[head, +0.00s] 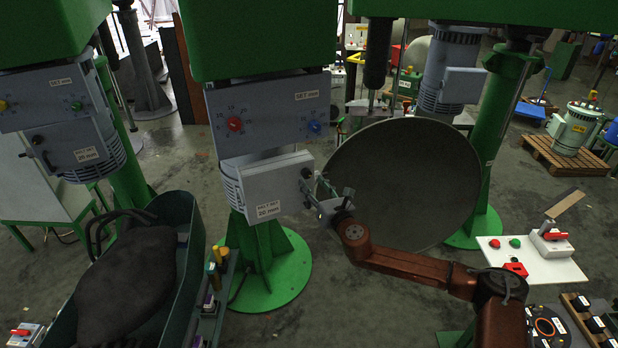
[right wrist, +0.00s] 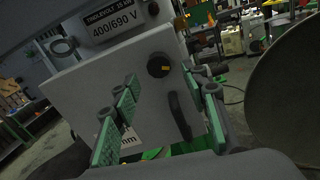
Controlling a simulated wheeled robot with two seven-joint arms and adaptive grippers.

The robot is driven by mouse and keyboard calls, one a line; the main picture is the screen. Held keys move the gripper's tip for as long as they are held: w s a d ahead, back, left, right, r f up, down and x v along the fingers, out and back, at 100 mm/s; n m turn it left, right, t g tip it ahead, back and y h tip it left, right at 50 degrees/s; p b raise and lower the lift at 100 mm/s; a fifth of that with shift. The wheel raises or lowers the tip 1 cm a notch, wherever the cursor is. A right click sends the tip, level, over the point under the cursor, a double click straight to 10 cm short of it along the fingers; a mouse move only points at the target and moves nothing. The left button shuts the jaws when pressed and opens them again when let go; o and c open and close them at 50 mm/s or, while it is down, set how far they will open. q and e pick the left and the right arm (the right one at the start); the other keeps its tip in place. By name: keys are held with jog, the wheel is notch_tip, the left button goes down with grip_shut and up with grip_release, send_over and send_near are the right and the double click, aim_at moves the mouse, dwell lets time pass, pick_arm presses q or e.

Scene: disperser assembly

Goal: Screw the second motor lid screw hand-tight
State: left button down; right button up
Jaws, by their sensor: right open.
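The pale grey motor lid (head: 265,187) is on the side of the middle machine's motor, closed against it. In the right wrist view the lid (right wrist: 90,95) fills the middle. A round black screw knob (right wrist: 158,66) with a yellow mark sits on it, and a black handle (right wrist: 180,115) is below. In the head view small dark fittings (head: 306,173) show at the lid's right edge. My right gripper (head: 322,196) is just right of the lid. In its wrist view the gripper (right wrist: 165,108) is open, green-padded fingers apart, nothing between them held. My left gripper is out of view.
A large round grey disc (head: 420,180) stands close behind my right arm. A green tub (head: 185,225) with a dark lump is at the left. A white table (head: 545,262) with red and green buttons is at the right.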

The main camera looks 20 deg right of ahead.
aim_at(308, 176)
jog(key=shift+w+a, duration=0.15)
jog(key=shift+w, duration=0.7)
jog(key=shift+w+a, duration=0.15)
jog(key=shift+w, duration=0.7)
grip_shut()
